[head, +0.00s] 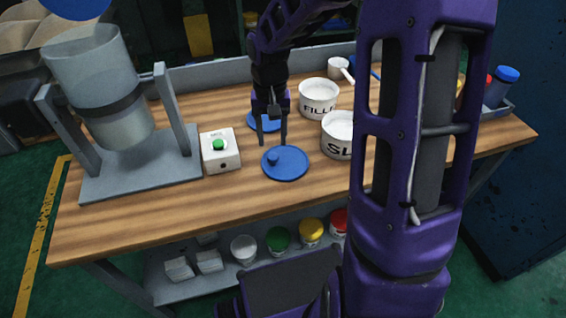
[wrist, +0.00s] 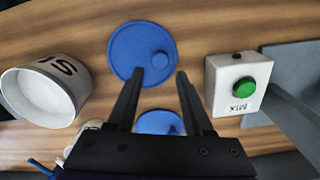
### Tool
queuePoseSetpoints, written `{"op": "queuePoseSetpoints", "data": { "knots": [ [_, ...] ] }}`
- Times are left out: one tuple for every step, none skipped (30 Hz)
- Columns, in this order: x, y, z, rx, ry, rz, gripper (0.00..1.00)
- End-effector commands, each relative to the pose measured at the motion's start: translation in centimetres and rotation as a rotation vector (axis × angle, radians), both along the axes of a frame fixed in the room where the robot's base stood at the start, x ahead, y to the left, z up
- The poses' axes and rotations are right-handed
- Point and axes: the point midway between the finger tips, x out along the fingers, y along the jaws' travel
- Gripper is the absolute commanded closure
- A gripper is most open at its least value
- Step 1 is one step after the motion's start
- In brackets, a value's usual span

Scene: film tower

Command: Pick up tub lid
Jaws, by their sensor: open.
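A round blue lid with a small knob (head: 288,164) lies flat on the wooden bench, also in the wrist view (wrist: 130,50). A second blue lid (head: 258,124) lies farther back, partly hidden behind my gripper; in the wrist view it shows between my fingers (wrist: 158,121). A white tub marked "FILL" (head: 318,102) and one marked "SL" (head: 337,140) stand open to the right; the latter is partly hidden by my arm. My gripper (head: 271,144) is open and empty, pointing down above the bench, its fingertips near the front lid's far edge, by the knob.
A white box with a green button (head: 221,160), marked "MIX" in the wrist view (wrist: 238,87), stands left of the front lid. A grey stand with a clear cylinder (head: 108,95) is farther left. A white scoop (head: 338,66) lies at the back. The bench front is clear.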

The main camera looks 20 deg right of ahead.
Motion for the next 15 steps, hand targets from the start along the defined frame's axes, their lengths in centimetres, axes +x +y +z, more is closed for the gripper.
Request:
{"op": "queuePoseSetpoints", "data": {
  "knots": [
    [0.0,0.0,-0.7,0.001,0.001,0.0,0.49],
    [0.0,0.0,-1.0,0.001,0.0,0.0,0.49],
    [0.0,0.0,-1.3,0.001,0.001,-0.001,0.49],
    [0.0,0.0,-1.4,0.0,0.0,0.0,0.49],
    [0.0,0.0,-1.5,0.0,0.0,0.0,0.49],
    [0.0,0.0,-1.6,0.0,0.0,0.0,0.49],
    [0.0,0.0,-1.7,0.0,0.0,0.0,0.49],
    [0.0,0.0,-1.9,0.0,0.0,0.0,0.49],
    [-0.1,0.0,-2.2,0.001,0.0,0.0,0.49],
    [-0.1,0.1,-2.6,0.001,0.001,0.0,0.49],
    [-0.1,0.1,-3.0,0.001,0.001,0.0,0.49],
    [-0.2,0.1,-3.6,0.002,0.003,0.0,0.49],
    [-0.2,0.1,-4.1,0.001,0.003,0.0,0.49],
    [-0.3,0.1,-4.6,0.001,0.002,0.0,0.49],
    [-0.3,0.1,-5.2,0.001,0.002,0.0,0.49]
  ]
}}
